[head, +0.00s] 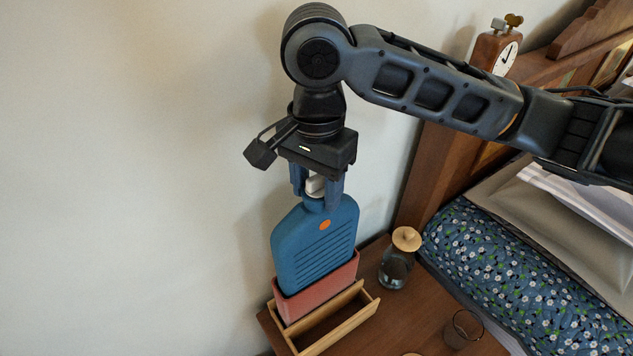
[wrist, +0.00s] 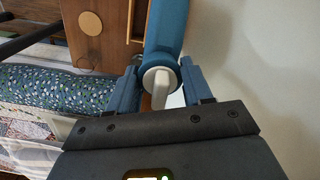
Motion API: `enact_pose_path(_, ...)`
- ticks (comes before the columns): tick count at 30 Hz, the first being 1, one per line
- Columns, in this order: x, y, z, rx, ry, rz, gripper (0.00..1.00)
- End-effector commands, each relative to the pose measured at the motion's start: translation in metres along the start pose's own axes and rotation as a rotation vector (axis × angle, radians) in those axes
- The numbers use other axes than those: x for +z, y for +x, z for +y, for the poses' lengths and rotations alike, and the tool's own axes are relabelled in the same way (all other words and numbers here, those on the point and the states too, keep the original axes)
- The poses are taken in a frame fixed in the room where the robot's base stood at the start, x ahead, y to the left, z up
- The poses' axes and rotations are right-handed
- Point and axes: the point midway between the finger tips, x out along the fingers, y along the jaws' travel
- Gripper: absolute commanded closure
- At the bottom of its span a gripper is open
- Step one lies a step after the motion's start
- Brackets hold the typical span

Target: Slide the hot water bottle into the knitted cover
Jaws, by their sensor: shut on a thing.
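The blue hot water bottle (head: 312,246) stands upright in the head view, with ridges and an orange dot on its face. My gripper (head: 318,190) is above it, shut on its neck just below the pale stopper. The bottle's lower end is inside the mouth of the pinkish-red cover (head: 318,287), and most of its body shows above the rim. The cover stands in a wooden tray (head: 345,319). In the wrist view the bottle (wrist: 166,35) and its white stopper (wrist: 158,85) show between the fingers (wrist: 160,88). The bottle's bottom edge is hidden.
The tray stands on a wooden bedside table (head: 400,325) against a pale wall. A glass jar with a wooden lid (head: 405,240) stands right of the cover, and a drinking glass (head: 463,328) nearer the front. A bed with flowered bedding (head: 510,260) lies to the right.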

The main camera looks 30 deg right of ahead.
Motion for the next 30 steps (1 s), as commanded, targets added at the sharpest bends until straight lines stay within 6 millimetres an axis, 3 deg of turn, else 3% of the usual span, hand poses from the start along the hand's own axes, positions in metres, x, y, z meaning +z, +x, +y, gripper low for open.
enact_pose_path(30,-0.001,0.018,0.000,-0.002,0.000,0.001,0.99)
